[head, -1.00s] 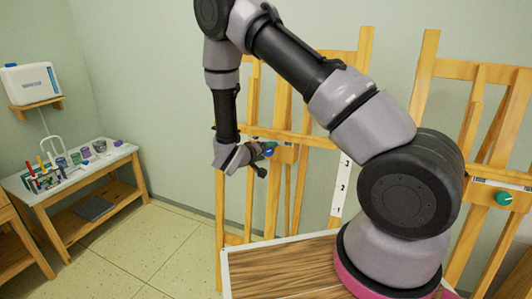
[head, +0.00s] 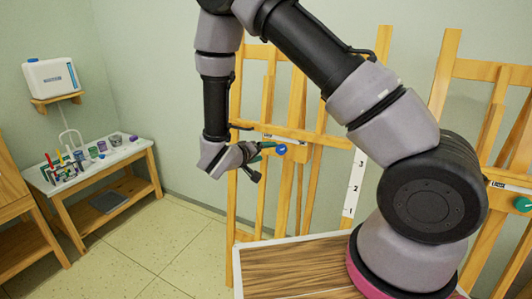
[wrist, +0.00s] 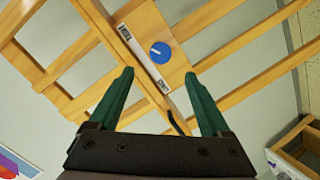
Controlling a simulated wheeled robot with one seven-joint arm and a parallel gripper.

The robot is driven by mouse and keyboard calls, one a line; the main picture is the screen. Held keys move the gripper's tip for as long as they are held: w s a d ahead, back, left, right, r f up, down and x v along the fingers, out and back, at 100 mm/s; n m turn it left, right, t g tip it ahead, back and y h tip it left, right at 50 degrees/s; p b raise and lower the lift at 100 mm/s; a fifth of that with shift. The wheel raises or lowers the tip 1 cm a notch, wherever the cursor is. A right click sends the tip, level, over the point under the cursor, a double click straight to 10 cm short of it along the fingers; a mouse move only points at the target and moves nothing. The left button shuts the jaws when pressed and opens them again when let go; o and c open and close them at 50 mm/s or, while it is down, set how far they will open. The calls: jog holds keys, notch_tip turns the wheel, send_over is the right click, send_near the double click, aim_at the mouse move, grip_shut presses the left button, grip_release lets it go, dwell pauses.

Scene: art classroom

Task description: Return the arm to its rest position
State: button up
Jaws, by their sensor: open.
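My arm reaches from its pink-ringed base across the head view, its forearm hanging down in front of an easel. My gripper (head: 268,148) is at its end, facing the easel's blue knob (head: 281,149). In the wrist view my gripper (wrist: 159,74) has two dark green fingers spread apart with nothing between them. The blue knob (wrist: 160,52) shows beyond the fingertips, on the easel's wooden plate beside a white label strip. The fingers do not close around it. The exact gap is hard to judge.
A second easel (head: 490,130) with a green knob (head: 523,204) stands at the right. A wooden-topped surface (head: 285,272) lies under my arm's base. A low bench (head: 125,154) with jars and tools stands at the left. The floor (head: 150,235) between is clear.

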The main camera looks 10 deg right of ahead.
jog(key=s+d+r+m+g+y, duration=0.1)
jog(key=s+d+r+m+g, duration=0.3)
jog(key=d+r, duration=0.35)
jog(key=s+d+r+m+g+y, duration=0.1)
jog(key=s+d+r+m+g, duration=0.1)
jog(key=s+d+r+g, duration=0.45)
jog(key=s+r+t+y, duration=0.3)
jog(key=s+r, duration=0.3)
jog(key=r, duration=0.3)
jog(key=s+a+r+t+y, duration=0.1)
jog(key=s+r+t+y, duration=0.3)
jog(key=r, duration=0.5)
jog(key=shift+s+y, duration=0.85)
jog(key=shift+y, duration=0.45)
